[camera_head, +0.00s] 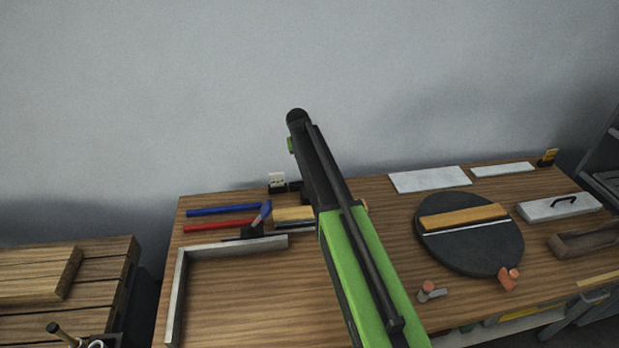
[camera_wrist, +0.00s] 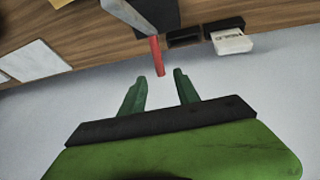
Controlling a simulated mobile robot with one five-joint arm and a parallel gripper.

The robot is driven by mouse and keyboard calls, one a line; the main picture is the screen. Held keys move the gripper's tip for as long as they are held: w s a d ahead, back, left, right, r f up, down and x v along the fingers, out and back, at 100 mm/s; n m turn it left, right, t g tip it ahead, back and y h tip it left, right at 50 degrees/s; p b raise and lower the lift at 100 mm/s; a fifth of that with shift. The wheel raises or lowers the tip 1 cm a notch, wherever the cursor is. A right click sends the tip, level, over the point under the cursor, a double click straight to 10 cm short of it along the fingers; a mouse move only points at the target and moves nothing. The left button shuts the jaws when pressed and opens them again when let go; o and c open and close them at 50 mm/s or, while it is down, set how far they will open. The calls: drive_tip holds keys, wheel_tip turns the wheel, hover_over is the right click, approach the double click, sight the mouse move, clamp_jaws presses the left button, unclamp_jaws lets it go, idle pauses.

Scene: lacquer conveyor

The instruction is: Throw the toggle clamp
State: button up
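In the wrist view, a red handle (camera_wrist: 157,56) stands out from a dark base (camera_wrist: 158,12) near the back edge of the bench; it looks like the toggle clamp. My gripper (camera_wrist: 160,76) is open, with its two green fingers apart. The handle's free end shows between the fingertips or just beyond them; I cannot tell whether they touch, and nothing appears gripped. In the head view my own arm covers this spot, so the clamp and gripper cannot be made out there.
The wooden bench (camera_head: 240,290) carries a black disc (camera_head: 470,255) with a wooden bar across it at right. Blue and red handles (camera_head: 225,224) and a grey angled rail (camera_head: 235,246) lie at left. A small white card (camera_head: 277,180) stands at the back edge, before the wall.

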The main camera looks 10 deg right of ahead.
drive_tip(key=b+x, duration=0.6)
drive_tip(key=x, duration=0.2)
drive_tip(key=shift+w+f, duration=0.1)
drive_tip(key=shift+f, duration=0.25)
drive_tip(key=shift+r, duration=0.1)
clamp_jaws()
idle(0.6)
